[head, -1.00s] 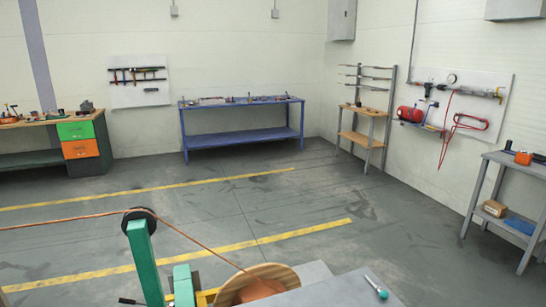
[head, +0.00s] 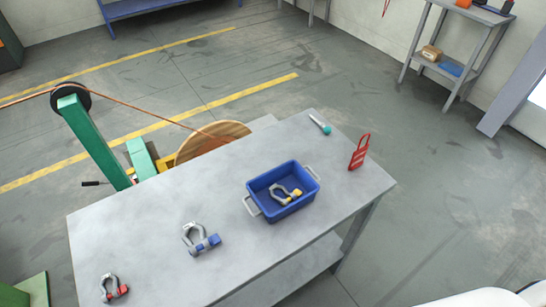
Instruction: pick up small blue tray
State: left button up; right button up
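The small blue tray (head: 258,189) stands on the grey table (head: 150,225), right of its middle. It has a light grey handle at each end. A grey shackle with a yellow pin (head: 286,194) lies inside it. Neither of my grippers shows in the head view.
On the table lie a shackle with a blue pin (head: 203,242), a shackle with a red pin (head: 113,288), a red lockout hasp (head: 358,153) and a teal-handled tool (head: 322,126). Behind the table stand a wooden reel (head: 205,143) and a green post (head: 95,145).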

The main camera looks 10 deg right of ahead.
aim_at(291, 175)
jog(key=k+l, duration=0.1)
jog(key=l, duration=0.3)
jog(key=k+l, duration=0.15)
jog(key=l, duration=0.25)
jog(key=k+l+u, duration=0.1)
jog(key=l, duration=0.3)
jog(key=k+l, duration=0.1)
jog(key=l, duration=0.3)
